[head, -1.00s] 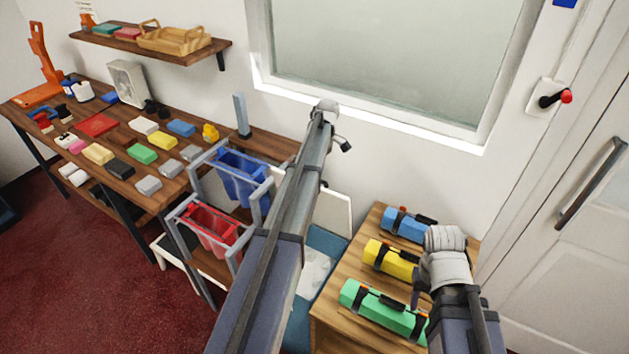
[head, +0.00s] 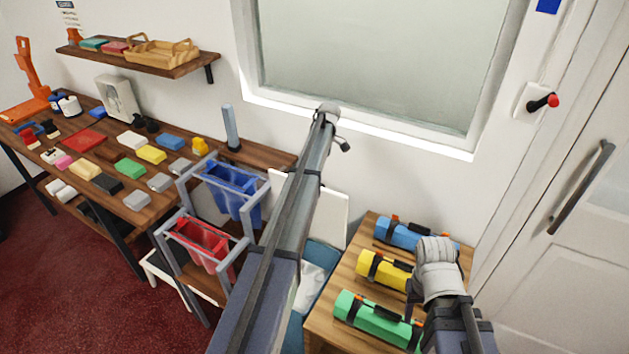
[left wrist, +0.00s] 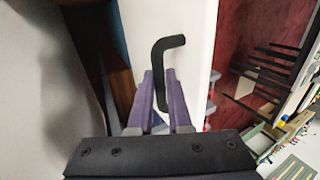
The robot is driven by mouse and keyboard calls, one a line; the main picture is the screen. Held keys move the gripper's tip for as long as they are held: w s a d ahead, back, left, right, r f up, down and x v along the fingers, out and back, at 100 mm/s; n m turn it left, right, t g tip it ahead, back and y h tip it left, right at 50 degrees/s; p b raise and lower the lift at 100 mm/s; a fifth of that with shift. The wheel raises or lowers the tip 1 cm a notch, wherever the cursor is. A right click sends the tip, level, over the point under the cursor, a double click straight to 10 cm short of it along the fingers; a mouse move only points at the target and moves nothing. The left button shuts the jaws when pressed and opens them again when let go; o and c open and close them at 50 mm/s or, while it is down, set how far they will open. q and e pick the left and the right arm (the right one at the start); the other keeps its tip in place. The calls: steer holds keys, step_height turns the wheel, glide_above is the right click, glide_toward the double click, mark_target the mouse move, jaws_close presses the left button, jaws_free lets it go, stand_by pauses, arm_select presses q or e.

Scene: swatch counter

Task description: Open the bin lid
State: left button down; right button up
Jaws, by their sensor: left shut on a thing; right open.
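The bin (head: 317,268) stands on the floor between the bench and the wooden stand, partly hidden by my arm. Its blue inside shows, with crumpled pale contents. A white panel, seemingly its lid (head: 335,212), stands raised at its back. In the left wrist view the white lid (left wrist: 190,45) carries a bent black handle (left wrist: 169,45). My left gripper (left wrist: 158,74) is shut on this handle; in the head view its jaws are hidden. My right gripper (head: 436,268) is over the right side of the stand by the yellow roll, open, its fingers barely visible.
The wooden stand (head: 341,285) holds blue, yellow and green rolls. Racks with a blue tub (head: 232,190) and a red tub (head: 203,243) stand left of my arm. The bench (head: 108,158) holds many coloured blocks. A door with a long handle (head: 581,187) is at right.

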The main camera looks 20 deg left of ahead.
arm_select(q)
steer(key=c, duration=0.8)
jaws_free()
steer(key=shift+a, duration=0.1)
steer(key=shift+c, duration=0.2)
steer(key=p+v, duration=0.7)
steer(key=shift+w+r, duration=0.15)
steer(key=shift+r, duration=0.2)
